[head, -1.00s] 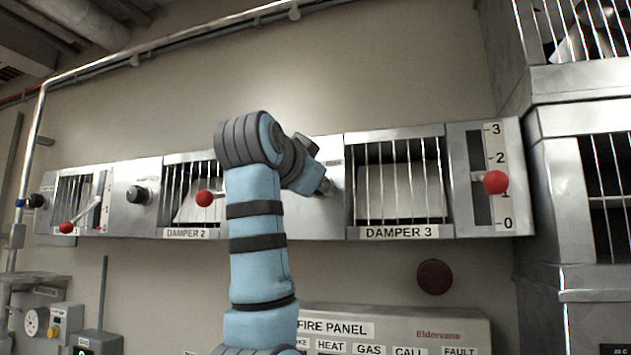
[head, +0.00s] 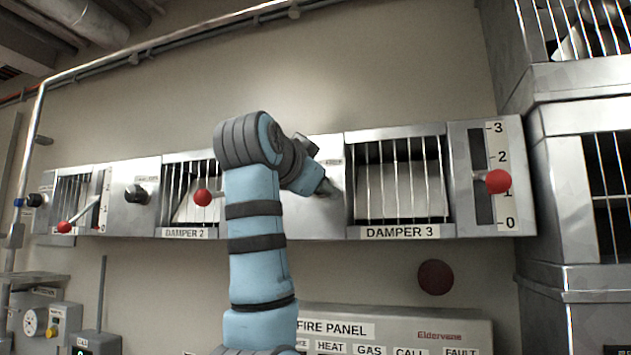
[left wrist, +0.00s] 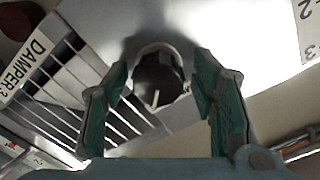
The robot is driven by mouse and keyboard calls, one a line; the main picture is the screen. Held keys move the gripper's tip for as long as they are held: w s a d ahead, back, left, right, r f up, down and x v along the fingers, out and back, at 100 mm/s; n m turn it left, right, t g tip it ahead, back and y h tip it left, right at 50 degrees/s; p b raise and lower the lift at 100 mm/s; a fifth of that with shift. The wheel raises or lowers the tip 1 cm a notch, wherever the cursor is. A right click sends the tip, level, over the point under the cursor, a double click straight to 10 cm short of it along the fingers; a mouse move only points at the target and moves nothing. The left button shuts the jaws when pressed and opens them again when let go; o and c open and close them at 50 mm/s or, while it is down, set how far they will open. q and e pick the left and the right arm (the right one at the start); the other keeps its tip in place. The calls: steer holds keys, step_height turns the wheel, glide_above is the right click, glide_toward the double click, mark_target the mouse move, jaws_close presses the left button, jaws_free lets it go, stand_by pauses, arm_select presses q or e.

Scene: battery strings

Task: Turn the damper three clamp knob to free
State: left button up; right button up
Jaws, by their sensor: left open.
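The damper three clamp knob (left wrist: 158,80) is dark and round with a pale pointer line, on a bare metal panel in the left wrist view. My left gripper (left wrist: 162,85) is open, with one green-padded finger on each side of the knob; I cannot tell whether either touches it. The DAMPER 3 label (left wrist: 25,65) appears upside down in the wrist view. My right gripper is not in view.
A red-ended lever (head: 497,181) stands beside the numbered scale right of the DAMPER 3 grille. Another red lever ball (head: 203,197) is at DAMPER 2. The fire panel (head: 400,325) is below.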

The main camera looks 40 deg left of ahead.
arm_select(q)
steer(key=v, duration=0.7)
steer(key=shift+s+d, duration=0.15)
steer(key=shift+s, duration=0.25)
steer(key=shift+w, duration=0.2)
